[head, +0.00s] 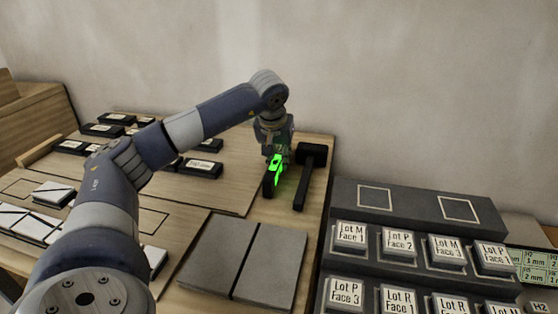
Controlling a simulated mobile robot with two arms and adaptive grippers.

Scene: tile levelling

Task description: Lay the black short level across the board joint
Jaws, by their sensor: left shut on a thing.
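My left gripper (277,162) points down at the back right of the wooden table, with a bright green part at its fingers. It is shut on a small black bar, which looks like the black short level (268,187). The fingers hide part of the bar, and I cannot tell whether it touches the table. Two grey boards (209,250) lie side by side in front of the gripper, and the dark board joint (246,262) runs between them, bare along its length. My right gripper is not in view.
A dark stepped rack (345,212) with labelled lot tiles stands at right. Black labelled blocks (200,168) and white tiles (53,193) lie at left. A plain wall is behind.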

